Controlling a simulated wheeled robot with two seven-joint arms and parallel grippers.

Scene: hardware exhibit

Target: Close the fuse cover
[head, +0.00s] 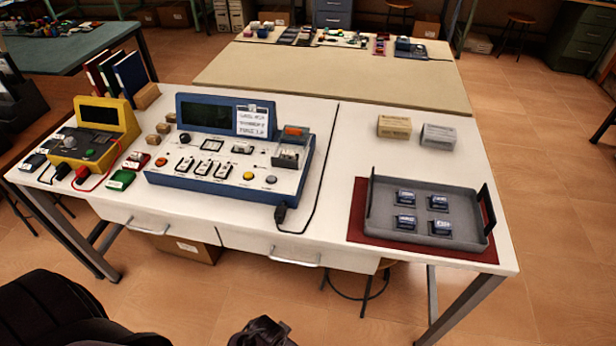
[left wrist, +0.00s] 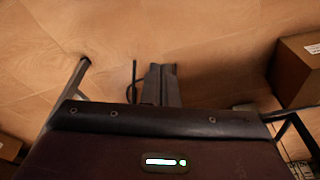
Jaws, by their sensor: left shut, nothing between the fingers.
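The blue-framed test console (head: 230,150) stands on the white workbench. At its right end is a fuse holder (head: 287,157) with a raised orange-topped part (head: 295,133) that looks like the fuse cover standing open; its exact tilt is too small to tell. In the left wrist view my left gripper (left wrist: 161,72) is shut and empty, over bare floor, away from the console. A dark part of my own arm shows at the bottom left of the head view, and another dark piece at the bottom edge. I cannot see my right gripper.
A grey tray (head: 376,222) with several small dark modules sits on a red mat (head: 352,230) at the right. A yellow meter (head: 105,125) with cables stands at the left. A black cable (head: 318,195) runs beside the console. Drawer handles (head: 296,262) protrude from the bench front.

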